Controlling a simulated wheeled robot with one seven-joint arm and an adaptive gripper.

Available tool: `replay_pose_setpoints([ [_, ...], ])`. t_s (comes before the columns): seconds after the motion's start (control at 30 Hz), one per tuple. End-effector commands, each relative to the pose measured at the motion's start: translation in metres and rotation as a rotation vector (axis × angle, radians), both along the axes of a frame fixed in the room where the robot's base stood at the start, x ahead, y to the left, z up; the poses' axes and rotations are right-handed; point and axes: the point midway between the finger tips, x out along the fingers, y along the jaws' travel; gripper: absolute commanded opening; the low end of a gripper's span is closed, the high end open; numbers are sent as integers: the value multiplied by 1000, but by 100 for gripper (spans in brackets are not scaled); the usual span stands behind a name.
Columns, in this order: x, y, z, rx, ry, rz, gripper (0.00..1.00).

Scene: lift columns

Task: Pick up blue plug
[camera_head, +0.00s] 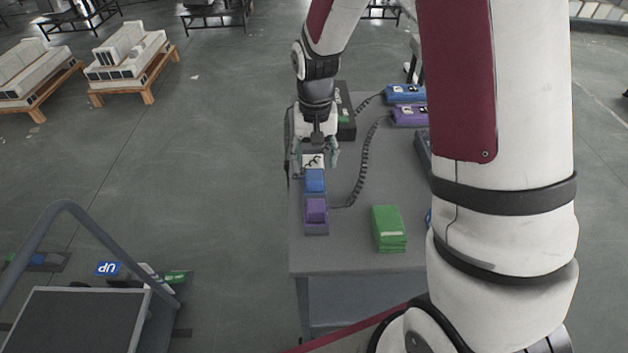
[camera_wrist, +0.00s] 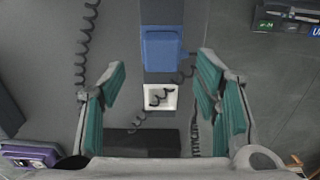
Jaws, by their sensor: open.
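The blue plug (camera_head: 315,181) sits in a dark grey strip on the left side of the grey table, between a white square socket (camera_head: 313,160) and a purple plug (camera_head: 316,209). In the wrist view the blue plug (camera_wrist: 162,48) is at the top centre, beyond the white socket (camera_wrist: 160,98). My gripper (camera_head: 316,160) hangs over the strip at the white socket, just behind the blue plug. In the wrist view my gripper (camera_wrist: 161,72) is open, with its teal-padded fingers wide apart and nothing between them. It does not touch the plug.
Coiled black cables (camera_head: 365,160) lie on the table. A green block stack (camera_head: 389,228) stands to the right of the strip. Blue (camera_head: 405,94) and purple (camera_head: 410,115) boxes are at the back. My arm hides the table's right side. A railed platform (camera_head: 85,318) stands lower left.

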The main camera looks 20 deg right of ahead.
Motion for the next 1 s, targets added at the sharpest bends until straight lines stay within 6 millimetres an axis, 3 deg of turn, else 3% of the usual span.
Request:
replay_pose_setpoints([
  [0.17,-1,0,-11,0,1,0,57],
  [0.5,-2,3,-54,1,2,0,57],
  [0.8,-1,3,-58,1,-1,0,57],
  [1.0,-1,3,-58,1,0,0,11],
])
